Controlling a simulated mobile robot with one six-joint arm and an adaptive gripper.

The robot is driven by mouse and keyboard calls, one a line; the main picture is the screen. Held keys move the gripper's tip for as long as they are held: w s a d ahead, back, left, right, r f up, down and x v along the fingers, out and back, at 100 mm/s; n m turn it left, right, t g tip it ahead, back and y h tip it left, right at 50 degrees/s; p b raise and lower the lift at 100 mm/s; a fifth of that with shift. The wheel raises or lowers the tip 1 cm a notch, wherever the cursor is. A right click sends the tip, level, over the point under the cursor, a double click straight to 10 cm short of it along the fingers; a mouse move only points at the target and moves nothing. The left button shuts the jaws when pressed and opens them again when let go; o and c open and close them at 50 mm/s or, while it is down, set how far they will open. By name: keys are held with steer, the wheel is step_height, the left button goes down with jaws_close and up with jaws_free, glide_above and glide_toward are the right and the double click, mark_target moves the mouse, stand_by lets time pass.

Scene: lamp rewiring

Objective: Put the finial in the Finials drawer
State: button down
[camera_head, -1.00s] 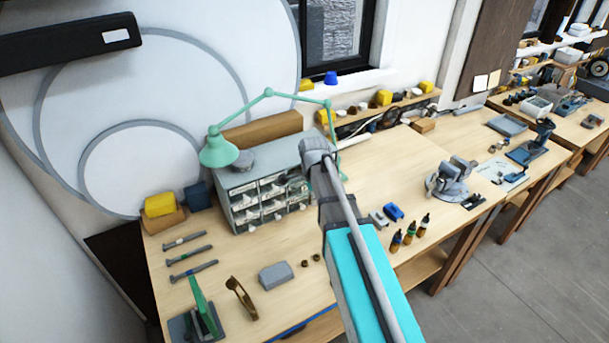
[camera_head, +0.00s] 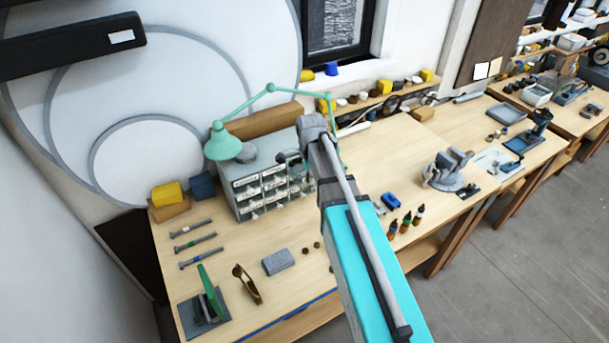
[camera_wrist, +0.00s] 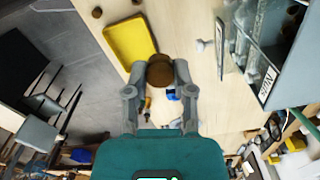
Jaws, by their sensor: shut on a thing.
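My gripper (camera_wrist: 160,75) is shut on a brown, rounded finial (camera_wrist: 160,66) in the wrist view, holding it above the bench. The grey drawer cabinet (camera_head: 231,173) stands at the back of the bench in the head view, with several small labelled drawers and white knobs. In the wrist view, the cabinet (camera_wrist: 290,55) is at the right, beside the held finial and apart from it. A drawer front with a white knob (camera_wrist: 200,45) stands out from it there. In the head view, my arm hides the cabinet's right side.
A yellow tray (camera_wrist: 128,45) lies on the bench in the wrist view. A green lamp (camera_head: 222,144) arches over the cabinet. A grey block (camera_head: 278,261), a brass piece (camera_head: 246,283) and two small brown pieces (camera_head: 311,248) lie in front. Dropper bottles (camera_head: 405,223) stand to the right.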

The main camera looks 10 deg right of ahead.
mark_target(302, 174)
steer(key=w+f+b, duration=0.3)
steer(key=w, duration=0.1)
steer(key=w+f+b, duration=0.3)
steer(key=w, duration=0.1)
steer(key=w+f+b, duration=0.3)
steer(key=w, duration=0.2)
steer(key=shift+w+f, duration=0.1)
steer(key=shift+w, duration=0.05)
stand_by(0.3)
steer(key=shift+w+f+b, duration=0.35)
steer(key=shift+f+b, duration=0.15)
steer(key=shift+b, duration=0.1)
steer(key=shift+f+b, duration=1.4)
steer(key=shift+f, duration=0.05)
steer(key=shift+f, duration=0.1)
steer(key=shift+c, duration=2.3)
jaws_free()
